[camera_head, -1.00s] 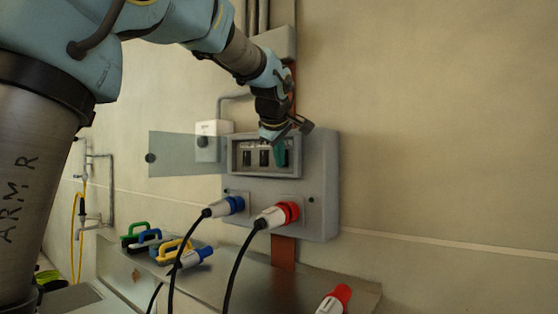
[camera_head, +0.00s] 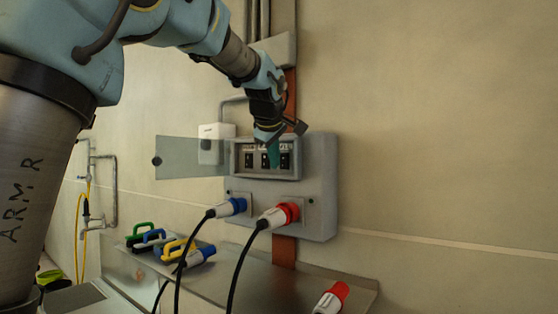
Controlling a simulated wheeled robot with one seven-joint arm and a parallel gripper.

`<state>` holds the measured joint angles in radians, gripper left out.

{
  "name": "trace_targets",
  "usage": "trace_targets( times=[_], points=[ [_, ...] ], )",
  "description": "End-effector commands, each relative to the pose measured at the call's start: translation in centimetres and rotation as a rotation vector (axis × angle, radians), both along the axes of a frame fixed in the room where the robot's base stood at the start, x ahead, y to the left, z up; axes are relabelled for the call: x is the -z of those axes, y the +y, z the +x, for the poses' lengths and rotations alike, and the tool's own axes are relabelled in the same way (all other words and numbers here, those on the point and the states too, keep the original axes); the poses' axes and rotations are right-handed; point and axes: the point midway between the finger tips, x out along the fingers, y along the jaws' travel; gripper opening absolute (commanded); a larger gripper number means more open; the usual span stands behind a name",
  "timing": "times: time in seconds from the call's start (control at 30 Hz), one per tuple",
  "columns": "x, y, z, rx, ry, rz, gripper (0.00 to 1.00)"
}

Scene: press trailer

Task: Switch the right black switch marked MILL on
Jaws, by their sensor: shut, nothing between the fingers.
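The grey switch box (camera_head: 322,190) hangs on the wall. Its recessed panel holds a row of black switches, with the clear cover swung open to the left (camera_head: 190,158). The right black switch (camera_head: 285,160) shows just right of my gripper's fingertips; its marking and its on or off position are too small to read. The left black switch (camera_head: 249,160) is in clear view. My gripper (camera_head: 273,156) points down in front of the panel, its teal fingertips shut and empty, partly covering the middle switch. I cannot tell whether the fingertips touch anything.
The wall to the right is clear.

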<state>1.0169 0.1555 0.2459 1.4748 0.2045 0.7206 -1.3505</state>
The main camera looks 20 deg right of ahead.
Motion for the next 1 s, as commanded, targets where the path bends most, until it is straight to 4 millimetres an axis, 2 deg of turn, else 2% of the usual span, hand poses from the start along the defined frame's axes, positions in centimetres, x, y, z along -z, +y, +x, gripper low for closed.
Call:
trace_targets(
  times=[0.07,0.7,1.0],
  points=[
    [0.7,0.5,0.4,-0.003,0.008,0.009,0.00],
    [-5.4,4.1,-5.5,-0.003,0.011,0.011,0.00],
    [-5.5,4.6,-5.7,-0.003,0.014,0.023,0.00]
  ],
)
